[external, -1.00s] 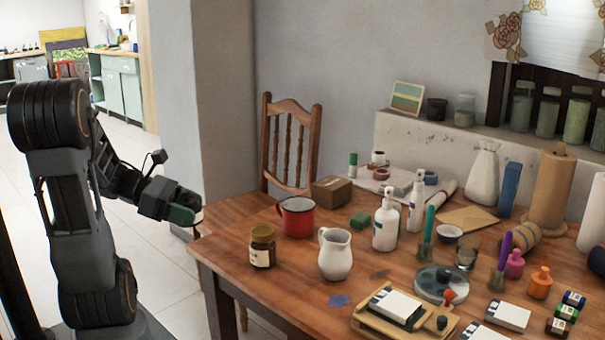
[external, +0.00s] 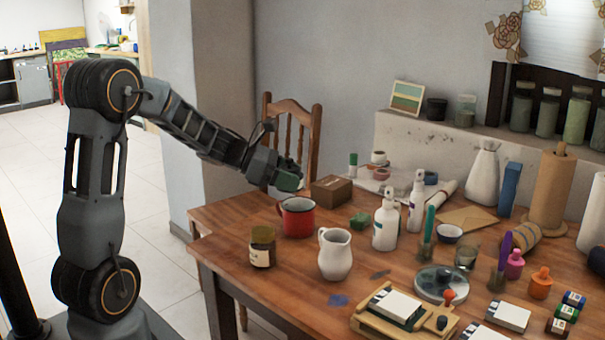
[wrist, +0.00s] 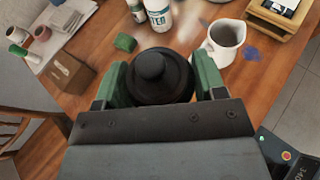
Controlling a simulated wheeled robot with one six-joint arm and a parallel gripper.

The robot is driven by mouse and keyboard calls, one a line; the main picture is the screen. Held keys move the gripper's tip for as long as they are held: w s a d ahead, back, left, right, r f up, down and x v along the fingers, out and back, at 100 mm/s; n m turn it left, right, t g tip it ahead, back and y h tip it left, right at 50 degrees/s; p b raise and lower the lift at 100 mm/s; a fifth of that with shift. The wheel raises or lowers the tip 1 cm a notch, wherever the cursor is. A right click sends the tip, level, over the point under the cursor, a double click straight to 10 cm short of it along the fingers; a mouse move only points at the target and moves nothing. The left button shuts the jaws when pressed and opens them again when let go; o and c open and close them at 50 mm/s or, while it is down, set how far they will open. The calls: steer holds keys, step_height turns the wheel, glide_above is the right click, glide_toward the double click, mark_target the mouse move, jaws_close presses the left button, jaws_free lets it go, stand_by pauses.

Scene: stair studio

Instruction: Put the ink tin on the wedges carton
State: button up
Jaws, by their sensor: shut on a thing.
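My gripper (external: 289,181) is above the table's left part, behind and just above the red mug (external: 297,221). In the wrist view its green fingers are shut on a round black thing with a knob on top, which I take as the ink tin (wrist: 158,78). The tin is hard to make out in the external view. The brown box, which I take as the wedges carton (external: 331,191), stands on the table right beside my gripper, to its right. It also shows in the wrist view (wrist: 68,72), left of the held tin, with the two apart.
A green block (external: 360,221), white bottles (external: 385,222), a white jug (external: 335,254) and an amber jar (external: 262,246) stand around the carton and mug. A wooden chair (external: 292,125) is behind the table. Bare table (external: 225,213) lies at the left.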

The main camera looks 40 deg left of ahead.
steer(key=w+r+n+t+y, duration=0.2)
steer(key=w+n, duration=0.1)
steer(key=w, duration=0.4)
steer(key=n+t+y+p, duration=0.1)
steer(key=n+t+y, duration=0.1)
steer(key=n+y, duration=0.15)
glide_above(334, 188)
steer(key=shift+y, duration=0.35)
steer(key=f, duration=0.8)
steer(key=shift+s, duration=0.25)
steer(key=shift+w+f, duration=0.2)
steer(key=shift+f, duration=1.6)
steer(key=shift+f+b, duration=0.2)
steer(key=shift+b, duration=0.2)
steer(key=o, duration=1.2)
steer(key=shift+c, duration=0.2)
